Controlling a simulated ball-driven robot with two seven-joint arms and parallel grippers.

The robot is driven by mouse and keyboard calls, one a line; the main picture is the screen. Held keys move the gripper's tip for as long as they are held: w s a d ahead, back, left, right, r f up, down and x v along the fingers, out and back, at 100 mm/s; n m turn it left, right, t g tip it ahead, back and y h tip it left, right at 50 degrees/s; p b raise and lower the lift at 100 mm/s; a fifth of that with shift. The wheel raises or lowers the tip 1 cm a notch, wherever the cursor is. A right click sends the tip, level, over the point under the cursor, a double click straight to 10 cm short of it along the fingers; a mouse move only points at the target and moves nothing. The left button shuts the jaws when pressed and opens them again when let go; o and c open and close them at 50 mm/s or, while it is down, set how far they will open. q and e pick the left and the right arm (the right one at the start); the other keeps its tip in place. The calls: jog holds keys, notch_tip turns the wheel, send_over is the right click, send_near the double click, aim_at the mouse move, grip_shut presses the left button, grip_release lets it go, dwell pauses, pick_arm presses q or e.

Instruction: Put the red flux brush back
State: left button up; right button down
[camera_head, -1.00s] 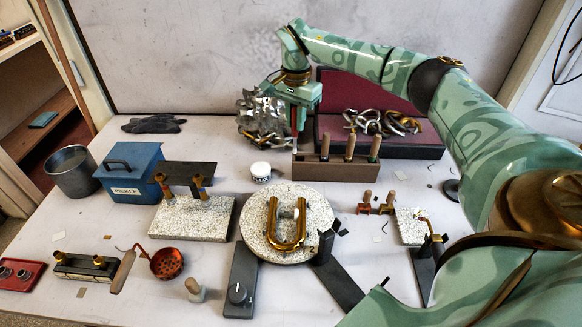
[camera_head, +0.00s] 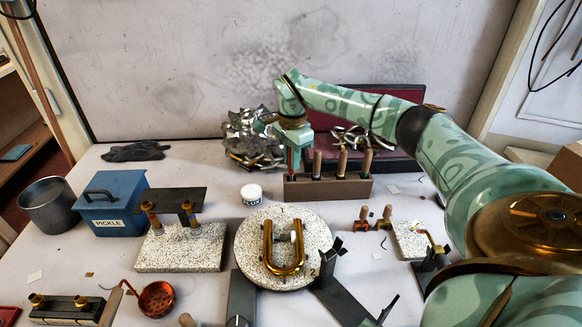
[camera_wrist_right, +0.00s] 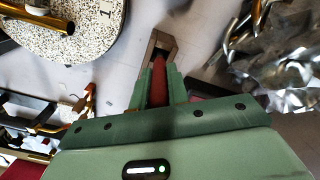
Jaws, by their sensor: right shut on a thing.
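My right gripper (camera_head: 292,162) is shut on the red flux brush. In the right wrist view the brush's red handle (camera_wrist_right: 158,78) stands between my two green fingers (camera_wrist_right: 157,88). The wooden rack (camera_head: 330,190) is on the table below, with several handled tools upright in it. The gripper is at the rack's left end, close above it, and the rack's end also shows beyond the fingers in the wrist view (camera_wrist_right: 155,42). The brush's lower end is hidden, so I cannot tell how deep it sits. My left gripper is not in view.
Crumpled silvery metal scrap (camera_head: 245,135) lies just left of my right gripper. A white jar (camera_head: 251,194) and the round speckled turntable (camera_head: 235,250) with a brass U-tube (camera_head: 268,258) are in front. A dark red case (camera_head: 408,94) stands behind the rack.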

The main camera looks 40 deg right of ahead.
notch_tip(320, 180, down, 3)
jog(key=shift+r, duration=0.3)
jog(key=c, duration=1.4)
grip_release()
jog(key=shift+f, duration=0.2)
jog(key=shift+o, duration=0.2)
notch_tip(320, 180, up, 12)
jog(key=p, duration=0.3)
jog(key=shift+r, duration=0.25)
